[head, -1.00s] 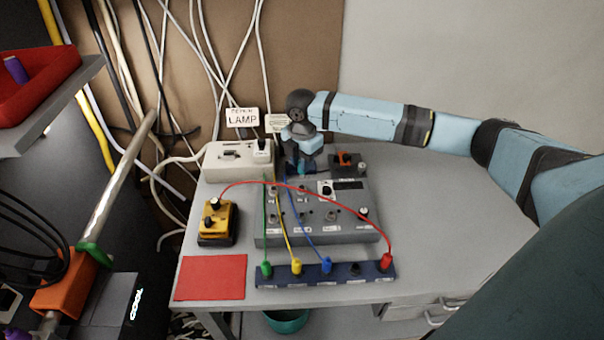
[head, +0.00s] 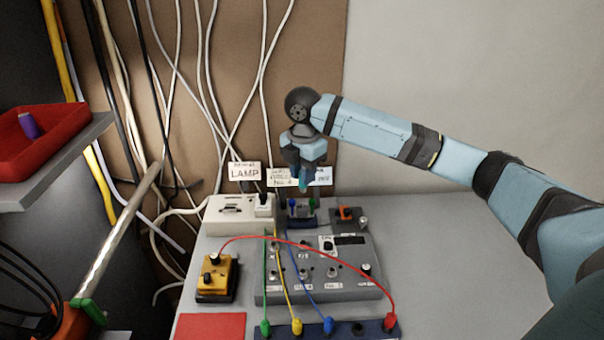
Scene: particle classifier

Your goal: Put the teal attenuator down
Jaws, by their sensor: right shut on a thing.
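My right gripper (head: 303,172) hangs down at the back of the table, at the end of the pale blue arm. It is shut on the small teal attenuator (head: 304,183), which mostly hides between the fingers; only a little teal shows at the tips. The attenuator is just above a small dark blue rack (head: 303,222) that has a green and a blue piece standing in it. From this angle I cannot tell the exact height gap. My left gripper is not in view.
A grey control box (head: 320,292) with knobs and coloured cables fills the table's middle. A white lamp box (head: 228,210), a yellow-and-black device (head: 217,278), a red mat (head: 210,327) and a dark orange-knobbed unit (head: 347,219) stand around it. The table's right side (head: 450,250) is clear.

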